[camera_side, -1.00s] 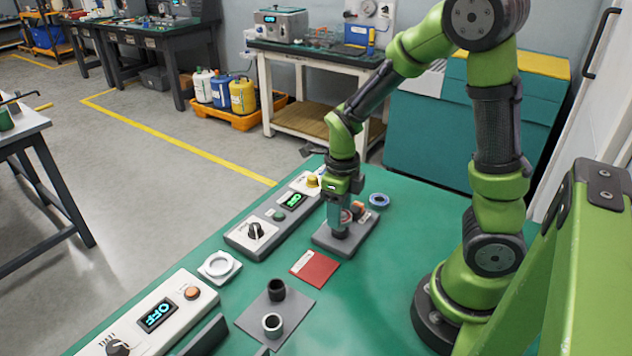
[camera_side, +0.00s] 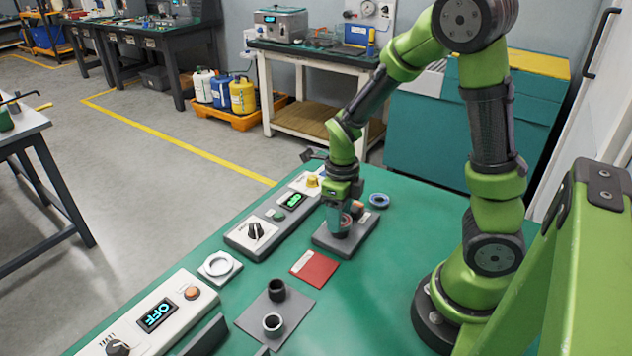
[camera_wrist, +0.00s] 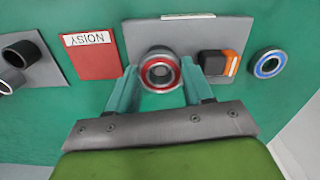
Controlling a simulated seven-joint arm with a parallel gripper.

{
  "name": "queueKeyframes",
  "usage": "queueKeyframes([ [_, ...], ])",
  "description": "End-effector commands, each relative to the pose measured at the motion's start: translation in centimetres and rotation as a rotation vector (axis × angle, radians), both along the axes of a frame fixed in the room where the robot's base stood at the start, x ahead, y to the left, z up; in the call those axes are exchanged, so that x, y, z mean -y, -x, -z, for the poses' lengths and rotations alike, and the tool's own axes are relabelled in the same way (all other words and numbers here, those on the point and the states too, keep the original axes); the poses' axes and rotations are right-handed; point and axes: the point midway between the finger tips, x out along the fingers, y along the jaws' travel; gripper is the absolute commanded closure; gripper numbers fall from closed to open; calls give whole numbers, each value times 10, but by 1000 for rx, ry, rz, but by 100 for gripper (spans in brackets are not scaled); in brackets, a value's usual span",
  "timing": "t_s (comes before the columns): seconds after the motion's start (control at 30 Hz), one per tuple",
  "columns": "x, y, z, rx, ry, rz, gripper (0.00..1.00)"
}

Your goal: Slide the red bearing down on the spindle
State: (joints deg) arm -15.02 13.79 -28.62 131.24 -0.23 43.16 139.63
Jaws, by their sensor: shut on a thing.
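The red bearing (camera_wrist: 160,72), a metal ring with a red band, sits between the two teal fingers of my gripper (camera_wrist: 159,68) in the wrist view. My gripper (camera_side: 340,222) is shut on it, low over the grey base plate (camera_side: 324,241) in the side view. A grey round part (camera_wrist: 156,51) shows just beyond the bearing's edge in the wrist view; it may belong to the spindle. The spindle is mostly hidden by the bearing and fingers, so I cannot tell how far down the bearing sits.
An orange and black block (camera_wrist: 219,63) stands on the plate close beside my right finger. A blue bearing (camera_wrist: 269,64) lies beyond the plate. A control box (camera_side: 265,232) stands left.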

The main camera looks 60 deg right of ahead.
Motion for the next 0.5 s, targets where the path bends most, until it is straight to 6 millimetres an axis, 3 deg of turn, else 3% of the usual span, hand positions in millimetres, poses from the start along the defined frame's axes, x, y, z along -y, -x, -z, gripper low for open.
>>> queueKeyframes([
  [0.5, 0, 0, 3, 1, 1, 1, 83],
])
